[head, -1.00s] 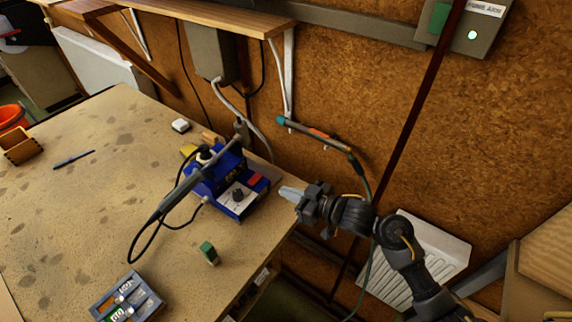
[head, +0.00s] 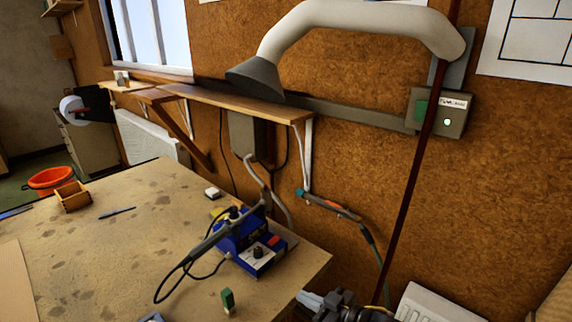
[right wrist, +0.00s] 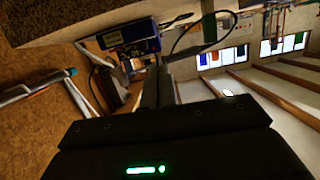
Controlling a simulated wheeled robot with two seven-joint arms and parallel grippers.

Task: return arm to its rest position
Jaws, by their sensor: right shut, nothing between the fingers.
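My right gripper (head: 309,299) shows at the bottom of the head view, beside the right end of the bench. Its pale fingers are shut with nothing between them; the arm behind it is mostly cut off by the frame. In the right wrist view its dark fingers (right wrist: 157,88) are together, with the blue soldering station (right wrist: 130,38) beyond them. A white fume arm (head: 350,18) with a grey hood (head: 255,78) hangs over the wall shelf, apart from my gripper. My left gripper is not in view.
The bench (head: 110,245) carries the blue soldering station (head: 252,245), a small green block (head: 227,298) and a wooden box (head: 74,197). A tool with a cable (head: 330,204) hangs on the wall. A switch box (head: 438,112) and dark pole stand right.

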